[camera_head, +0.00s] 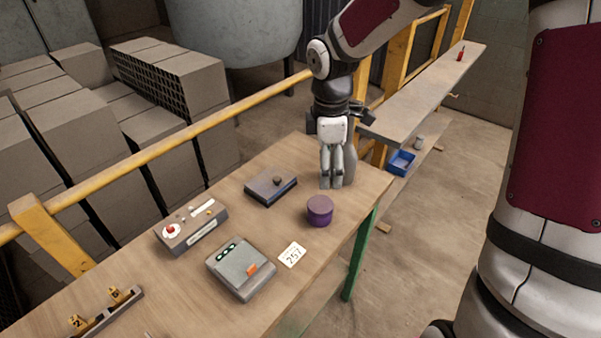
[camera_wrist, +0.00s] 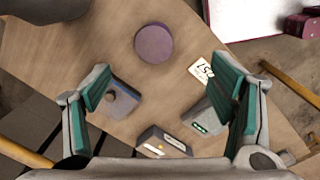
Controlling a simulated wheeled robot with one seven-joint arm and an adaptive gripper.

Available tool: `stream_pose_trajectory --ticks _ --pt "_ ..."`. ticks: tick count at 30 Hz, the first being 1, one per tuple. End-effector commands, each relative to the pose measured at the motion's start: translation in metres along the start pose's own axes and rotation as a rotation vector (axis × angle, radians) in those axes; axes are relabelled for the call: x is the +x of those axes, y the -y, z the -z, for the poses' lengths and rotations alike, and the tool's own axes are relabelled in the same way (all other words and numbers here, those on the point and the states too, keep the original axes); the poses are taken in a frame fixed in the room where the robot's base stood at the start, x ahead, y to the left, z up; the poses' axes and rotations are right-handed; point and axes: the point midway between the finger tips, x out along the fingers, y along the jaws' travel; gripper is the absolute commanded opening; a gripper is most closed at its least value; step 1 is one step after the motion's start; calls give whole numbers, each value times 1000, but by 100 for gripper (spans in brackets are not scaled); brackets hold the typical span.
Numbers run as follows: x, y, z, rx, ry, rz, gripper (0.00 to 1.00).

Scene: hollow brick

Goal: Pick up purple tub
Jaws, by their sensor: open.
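The purple tub (camera_head: 320,211) is a short round purple cylinder standing on the wooden table near its right end. In the wrist view the tub (camera_wrist: 154,44) shows from above, at upper middle, beyond my fingertips. My gripper (camera_head: 331,186) points down behind the tub and slightly to its right, apart from it. In the wrist view my gripper (camera_wrist: 165,95) has its green-padded fingers wide apart with nothing between them but table and other items further off. A grey rounded object (camera_head: 350,165) stands just behind my gripper, partly hidden by it.
A dark flat box (camera_head: 270,187) lies left of the tub. A card marked 257 (camera_head: 292,255), a grey device with an orange button (camera_head: 241,268) and a control box (camera_head: 191,227) lie nearer. A yellow rail (camera_head: 160,147) runs behind the wooden table (camera_head: 150,295).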

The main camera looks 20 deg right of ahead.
Motion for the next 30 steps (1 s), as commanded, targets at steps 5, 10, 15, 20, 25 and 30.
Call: stream_pose_trajectory --ticks 5,10,15,20,25,30 --pt "20 -10 6 -83 -33 26 77" --pt "38 -11 8 -97 -37 30 77" --pt "71 -9 9 -96 -37 32 77" --pt "95 -9 10 -94 -37 30 77" --pt "107 -8 10 -95 -37 27 77" --pt "123 -5 10 -95 -36 31 77"
